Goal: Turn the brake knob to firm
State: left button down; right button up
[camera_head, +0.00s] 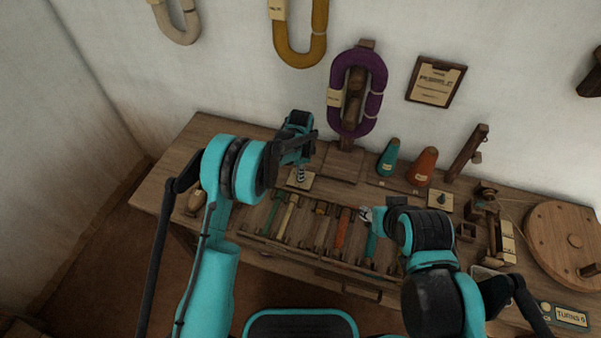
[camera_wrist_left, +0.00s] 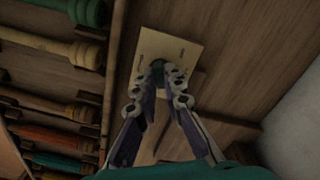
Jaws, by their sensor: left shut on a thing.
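A small dark round knob (camera_wrist_left: 157,67) sits on a cream plate (camera_wrist_left: 187,42) fixed to the wooden bench. My left gripper (camera_wrist_left: 166,78) is shut on this knob, with a fingertip on each side. The plate's lettering is too small to read, so I cannot tell the knob's setting. In the head view, my left gripper (camera_head: 300,174) reaches down to the same plate (camera_head: 306,184), at the bench's left part. The knob is hidden there. My right gripper (camera_head: 366,214) is above the rack's right part, and its finger gap is too small to judge.
A rack of coloured bobbins (camera_head: 290,217) lies in front of the plate. Another cream plate with a dark knob (camera_head: 440,199) is at the right. Teal (camera_head: 388,160) and orange (camera_head: 425,165) cones stand at the back, and a round wooden wheel (camera_head: 555,240) at far right.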

pick_arm(q)
jog(key=c, duration=1.6)
grip_release()
jog(key=shift+r, duration=0.1)
notch_tip(320, 180, up, 12)
jog(key=shift+f, duration=0.1)
